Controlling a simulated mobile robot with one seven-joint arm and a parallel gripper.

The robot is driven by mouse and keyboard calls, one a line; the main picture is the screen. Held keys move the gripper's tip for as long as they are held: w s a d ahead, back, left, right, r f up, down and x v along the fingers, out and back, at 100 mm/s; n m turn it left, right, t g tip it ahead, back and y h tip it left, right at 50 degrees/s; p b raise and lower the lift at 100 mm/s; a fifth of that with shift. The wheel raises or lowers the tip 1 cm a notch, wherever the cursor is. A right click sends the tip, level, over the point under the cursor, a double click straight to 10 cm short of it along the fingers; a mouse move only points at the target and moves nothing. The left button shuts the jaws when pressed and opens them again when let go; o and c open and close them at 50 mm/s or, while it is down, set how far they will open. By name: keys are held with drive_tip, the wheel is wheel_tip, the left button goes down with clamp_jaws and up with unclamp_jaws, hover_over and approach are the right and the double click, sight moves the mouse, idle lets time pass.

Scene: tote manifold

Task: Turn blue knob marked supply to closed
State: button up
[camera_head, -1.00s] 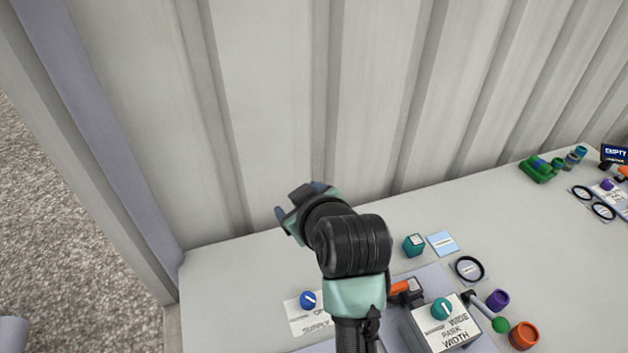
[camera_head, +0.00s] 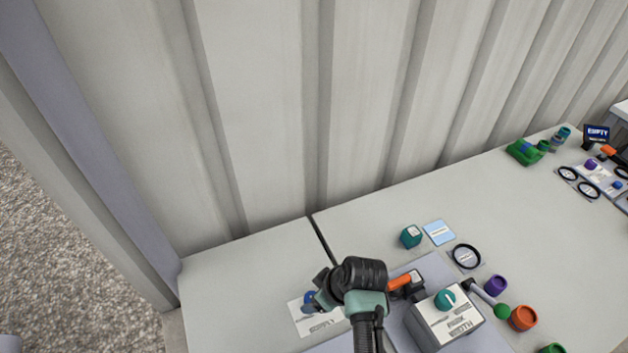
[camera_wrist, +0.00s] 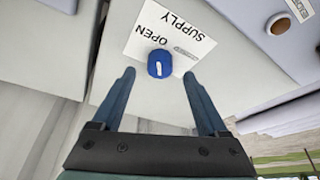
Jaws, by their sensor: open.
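The blue knob (camera_wrist: 159,64) sits on a white card marked SUPPLY and OPEN (camera_wrist: 172,33). A white line shows on the knob's face. My gripper (camera_wrist: 159,98) is open in the wrist view, its two fingers apart, with the knob between and just beyond their tips. No contact shows. In the head view, my gripper (camera_head: 318,291) is over the card (camera_head: 312,319), close beside the blue knob (camera_head: 309,298), which it partly covers. The card's other words are too small to read or hidden.
Right of my arm are an orange-handled lever (camera_head: 402,282) and a box with a teal knob (camera_head: 447,316). A teal cube (camera_head: 411,236), a black ring (camera_head: 466,256) and a purple cup (camera_head: 495,285) lie beyond. The corrugated wall (camera_head: 270,110) stands behind. The table's back left is clear.

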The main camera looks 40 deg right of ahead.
drive_tip(key=shift+x, duration=1.7)
drive_tip(key=shift+c, duration=0.3)
clamp_jaws()
